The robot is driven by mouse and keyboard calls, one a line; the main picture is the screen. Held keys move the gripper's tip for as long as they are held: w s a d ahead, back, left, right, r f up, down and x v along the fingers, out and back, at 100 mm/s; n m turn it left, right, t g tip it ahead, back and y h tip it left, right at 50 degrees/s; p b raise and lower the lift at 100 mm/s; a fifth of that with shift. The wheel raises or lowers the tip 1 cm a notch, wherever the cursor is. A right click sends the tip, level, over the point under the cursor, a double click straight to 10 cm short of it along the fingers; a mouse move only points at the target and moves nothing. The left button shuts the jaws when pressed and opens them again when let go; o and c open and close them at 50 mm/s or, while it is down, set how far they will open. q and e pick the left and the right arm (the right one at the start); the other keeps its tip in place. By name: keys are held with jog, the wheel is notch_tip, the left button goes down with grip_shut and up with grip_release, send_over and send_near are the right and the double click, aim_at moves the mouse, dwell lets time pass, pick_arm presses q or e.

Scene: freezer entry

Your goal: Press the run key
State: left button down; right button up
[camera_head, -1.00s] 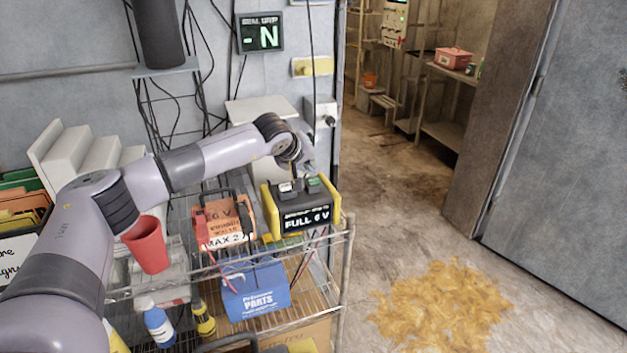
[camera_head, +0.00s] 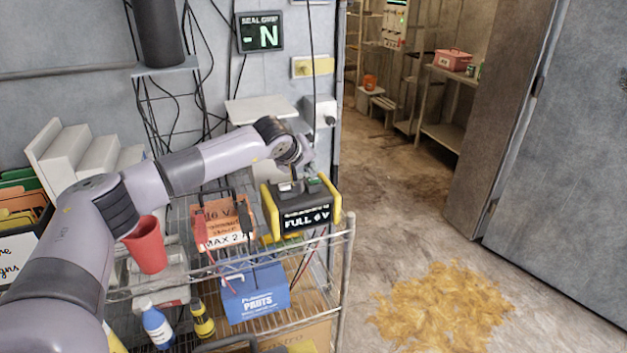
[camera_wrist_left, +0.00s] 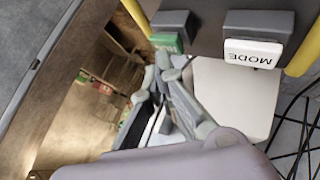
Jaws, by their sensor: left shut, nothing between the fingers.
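A black box with yellow side bars (camera_head: 307,221), marked FULL 6 V, stands on the cart's top shelf. A green key (camera_head: 317,182) sits on its top right. This green key also shows in the left wrist view (camera_wrist_left: 167,42); I can read no label on it. Beside it is a white key marked MODE (camera_wrist_left: 253,53). My left gripper (camera_head: 306,174) is shut and empty over the box top. In the left wrist view its fingertips (camera_wrist_left: 169,68) are close to the green key; I cannot tell whether they touch it. My right gripper is not in view.
An orange box (camera_head: 222,222) with clips stands left of the black box. A red cup (camera_head: 148,245) and a blue parts box (camera_head: 256,291) are nearby. Loose cables hang on the wall behind. A yellowish spill (camera_head: 445,308) lies on the floor right of the cart.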

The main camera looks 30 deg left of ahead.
pick_arm(q)
jog(key=shift+f+b, duration=0.35)
jog(key=shift+f, duration=0.1)
jog(key=shift+r, duration=0.15)
dwell(0.4)
jog(key=shift+r+p, duration=0.5)
jog(key=shift+r, duration=0.3)
jog(key=shift+r+p, duration=1.45)
jog(key=shift+r, duration=1.1)
jog(key=shift+f, duration=0.1)
